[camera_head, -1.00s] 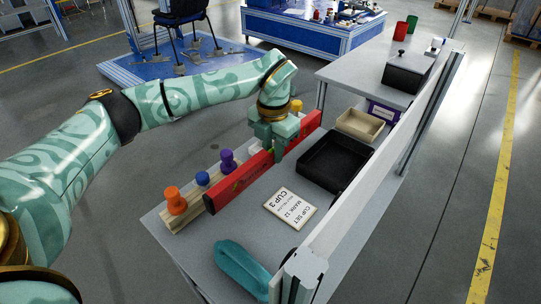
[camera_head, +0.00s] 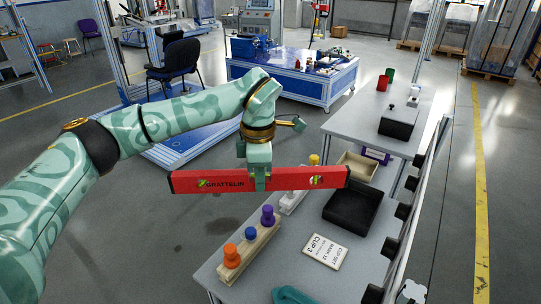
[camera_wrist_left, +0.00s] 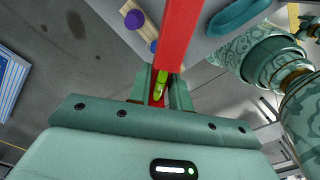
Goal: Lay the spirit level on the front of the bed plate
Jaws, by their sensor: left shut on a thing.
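The red spirit level (camera_head: 215,184) is long and level, with a green and white label reading GRATTELIN. My left gripper (camera_head: 258,180) is shut on it near its middle and holds it in the air, across the view, above and beyond the near bench. In the left wrist view the spirit level (camera_wrist_left: 178,38) runs away between the fingers, with a yellow-green vial between them. My right gripper is out of view.
The grey bench (camera_head: 290,240) carries a wooden block (camera_head: 252,250) with coloured pegs, a black tray (camera_head: 352,207), a beige bin (camera_head: 357,166) and a card (camera_head: 326,251). A blue worktable (camera_head: 300,85) stands behind.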

